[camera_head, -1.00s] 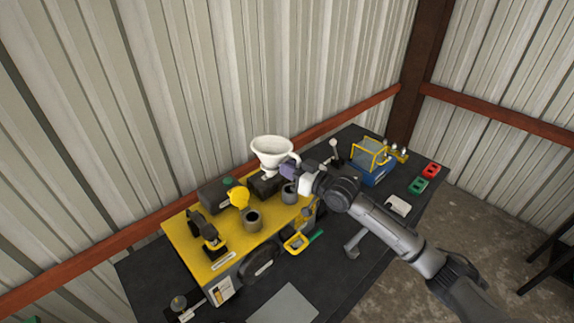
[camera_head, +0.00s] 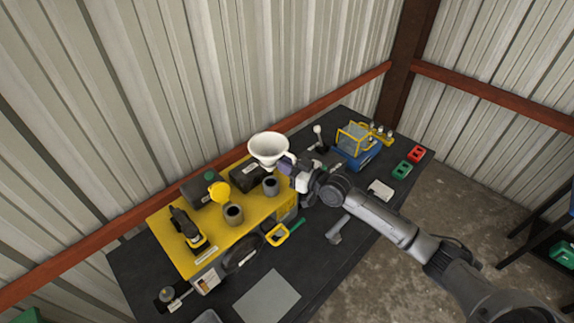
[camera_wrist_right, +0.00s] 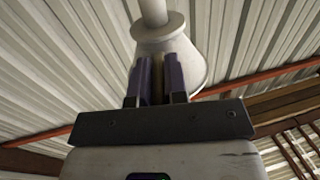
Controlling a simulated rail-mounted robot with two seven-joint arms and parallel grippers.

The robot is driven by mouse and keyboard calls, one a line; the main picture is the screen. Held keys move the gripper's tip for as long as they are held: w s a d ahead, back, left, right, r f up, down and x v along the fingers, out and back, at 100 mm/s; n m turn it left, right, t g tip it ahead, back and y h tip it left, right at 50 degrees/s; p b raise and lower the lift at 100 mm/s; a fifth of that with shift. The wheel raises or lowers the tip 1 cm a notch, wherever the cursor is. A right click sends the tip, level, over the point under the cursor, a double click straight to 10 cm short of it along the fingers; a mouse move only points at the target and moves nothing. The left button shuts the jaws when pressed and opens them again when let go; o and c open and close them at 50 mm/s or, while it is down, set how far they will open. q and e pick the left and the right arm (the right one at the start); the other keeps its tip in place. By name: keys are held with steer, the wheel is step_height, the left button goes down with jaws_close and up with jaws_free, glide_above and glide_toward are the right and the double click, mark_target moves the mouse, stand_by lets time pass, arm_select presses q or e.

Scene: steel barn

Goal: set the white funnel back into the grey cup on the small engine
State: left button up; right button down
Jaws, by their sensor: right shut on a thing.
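The white funnel (camera_head: 268,152) is held in the air above the yellow small engine (camera_head: 183,257), its wide mouth up. My right gripper (camera_head: 288,169) is shut on the funnel from the right; the funnel (camera_wrist_right: 176,32) and both fingers (camera_wrist_right: 158,82) also show in the right wrist view. One grey cup (camera_head: 270,187) stands on the engine just below the funnel in the head view, apart from it. A second grey cup (camera_head: 234,215) stands further left and nearer the front. The funnel's spout is mostly hidden in the head view. My left gripper is not in view.
A yellow round cap (camera_head: 219,191) and dark blocks stand on the engine beside the cups. A blue box with a yellow frame (camera_head: 356,150), and red (camera_head: 416,154) and green (camera_head: 402,171) blocks, are at the right of the dark table. The corrugated wall is close behind.

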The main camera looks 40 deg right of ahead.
step_height(320, 180, down, 4)
steer(key=b, duration=0.3)
steer(key=shift+r, duration=0.1)
steer(key=shift+f+b, duration=0.4)
steer(key=shift+f, duration=0.05)
steer(key=shift+f+b, duration=0.9)
steer(key=shift+f, duration=0.2)
steer(key=shift+f+b, duration=0.3)
steer(key=shift+f, duration=0.05)
